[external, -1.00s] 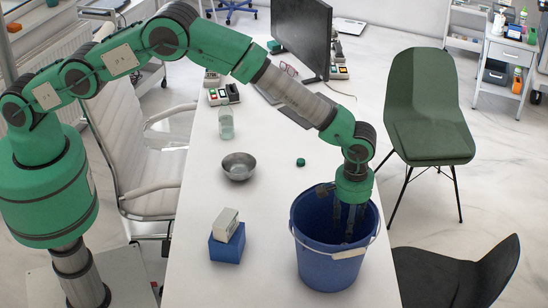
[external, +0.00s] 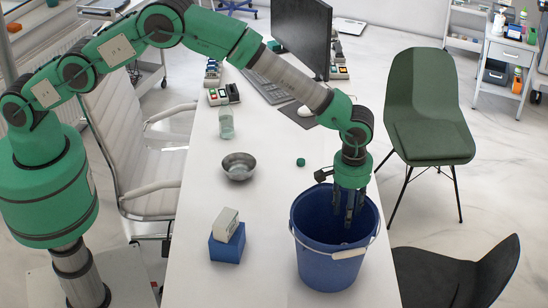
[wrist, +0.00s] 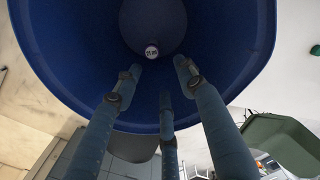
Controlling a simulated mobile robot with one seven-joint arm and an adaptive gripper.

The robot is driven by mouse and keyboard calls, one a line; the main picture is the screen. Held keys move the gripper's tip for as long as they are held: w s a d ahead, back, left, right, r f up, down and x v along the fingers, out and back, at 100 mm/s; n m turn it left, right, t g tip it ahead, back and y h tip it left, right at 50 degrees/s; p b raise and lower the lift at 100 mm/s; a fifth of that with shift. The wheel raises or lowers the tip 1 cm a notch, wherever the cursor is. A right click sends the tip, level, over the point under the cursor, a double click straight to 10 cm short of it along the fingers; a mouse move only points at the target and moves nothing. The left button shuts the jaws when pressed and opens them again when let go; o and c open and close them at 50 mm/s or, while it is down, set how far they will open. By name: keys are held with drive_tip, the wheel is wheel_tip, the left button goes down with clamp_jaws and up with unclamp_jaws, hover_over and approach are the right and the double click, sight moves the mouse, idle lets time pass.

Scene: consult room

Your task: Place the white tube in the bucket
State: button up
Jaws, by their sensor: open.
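The blue bucket (external: 328,268) stands upright at the front right of the white table; its inside wall (wrist: 225,40) fills much of the wrist view. A small round white end with dark print, which looks like the white tube (wrist: 152,51), shows inside the bucket, apart from my fingers. The tube is hidden in the external view. My gripper (external: 349,222) points down into the bucket's mouth from above, with its fingertips below the rim. In the wrist view my gripper (wrist: 157,82) has its fingers spread, with nothing between them.
A white box (external: 225,224) leans on a blue block (external: 227,247) left of the bucket. A metal bowl (external: 239,167), a green cap (external: 301,162) and a glass jar (external: 226,124) stand farther back. A green chair (external: 430,120) and a black chair (external: 455,275) are on the right.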

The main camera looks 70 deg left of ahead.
drive_tip(key=s+a+r+m+t, duration=0.1)
drive_tip(key=s+a+r, duration=0.2)
drive_tip(key=a+r, duration=1)
drive_tip(key=s+a+r+m+t, duration=0.1)
drive_tip(key=s+a+r, duration=0.2)
drive_tip(key=a+r, duration=1)
drive_tip(key=s+a+r+m+t, duration=0.1)
drive_tip(key=s+a+r, duration=0.4)
drive_tip(key=s+r, duration=0.25)
drive_tip(key=s+a+r+m, duration=0.1)
drive_tip(key=s+a+r, duration=0.5)
drive_tip(key=s+r, duration=0.15)
drive_tip(key=s+a+m, duration=0.1)
drive_tip(key=s+a, duration=0.3)
drive_tip(key=s, duration=0.5)
drive_tip(key=s+a+t, duration=0.1)
drive_tip(key=s+a, duration=0.4)
drive_tip(key=s, duration=0.4)
drive_tip(key=s+a+f+m+t, duration=0.1)
drive_tip(key=s+a, duration=0.3)
drive_tip(key=s, duration=0.6)
drive_tip(key=shift+a+m, duration=0.3)
drive_tip(key=shift+a, duration=0.1)
wheel_tip(320, 180, down, 8)
drive_tip(key=b, duration=0.8)
